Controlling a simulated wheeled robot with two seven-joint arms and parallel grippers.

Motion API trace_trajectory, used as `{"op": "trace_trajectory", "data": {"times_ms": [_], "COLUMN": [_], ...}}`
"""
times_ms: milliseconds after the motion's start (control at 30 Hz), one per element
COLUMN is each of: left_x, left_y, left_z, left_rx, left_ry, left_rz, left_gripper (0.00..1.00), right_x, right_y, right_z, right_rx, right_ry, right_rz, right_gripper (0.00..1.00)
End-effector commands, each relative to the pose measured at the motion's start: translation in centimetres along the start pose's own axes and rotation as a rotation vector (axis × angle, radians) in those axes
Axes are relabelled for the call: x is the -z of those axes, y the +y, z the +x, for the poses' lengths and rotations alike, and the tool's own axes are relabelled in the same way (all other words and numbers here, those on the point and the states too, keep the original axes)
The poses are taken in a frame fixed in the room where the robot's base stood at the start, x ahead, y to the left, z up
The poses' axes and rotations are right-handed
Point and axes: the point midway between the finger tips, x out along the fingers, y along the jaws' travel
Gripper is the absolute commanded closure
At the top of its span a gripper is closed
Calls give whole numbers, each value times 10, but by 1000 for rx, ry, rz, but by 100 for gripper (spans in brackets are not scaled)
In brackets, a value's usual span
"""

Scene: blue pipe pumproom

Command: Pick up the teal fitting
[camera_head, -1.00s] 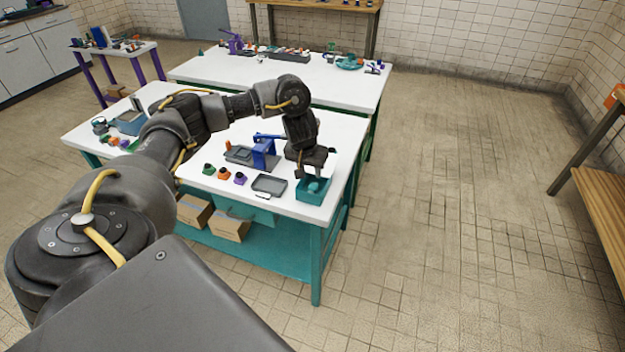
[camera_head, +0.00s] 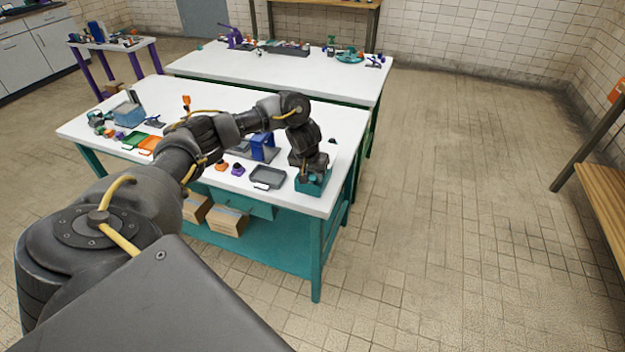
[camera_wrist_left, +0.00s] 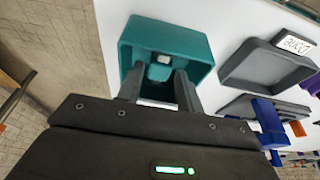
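The teal fitting (camera_wrist_left: 160,70), with a pale top, lies inside the teal bin (camera_wrist_left: 201,47) in the left wrist view. The teal bin (camera_head: 301,187) also shows in the head view, at the front right corner of the near white table. My left gripper (camera_wrist_left: 158,84) points down into the bin with its two fingers apart. The fitting shows between and just beyond the fingertips; I cannot tell whether they touch it. In the head view my left gripper (camera_head: 311,175) hides much of the bin's inside. My right gripper is not in view.
A grey tray (camera_head: 268,178) lies left of the bin. A blue press-like device (camera_head: 263,148) stands behind it. Small orange and purple parts (camera_head: 238,169) sit further left. A second white table (camera_head: 270,72) stands behind. Floor at the right is clear.

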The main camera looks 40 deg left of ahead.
Motion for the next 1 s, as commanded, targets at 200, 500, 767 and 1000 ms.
{"op": "trace_trajectory", "data": {"times_ms": [200, 500, 767, 1000], "left_x": [1, 1, 1, 2], "left_y": [0, 0, 0, 0], "left_z": [16, 17, 16, 13], "left_rx": [0, -1, -1, -1], "left_ry": [2, 2, 3, 3], "left_rz": [0, 1, 0, 0], "left_gripper": [64, 77, 100, 100], "right_x": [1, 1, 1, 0], "right_y": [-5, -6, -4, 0], "right_z": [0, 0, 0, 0], "right_rx": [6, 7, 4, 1], "right_ry": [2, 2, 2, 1], "right_rz": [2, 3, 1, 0], "right_gripper": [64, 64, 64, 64]}}
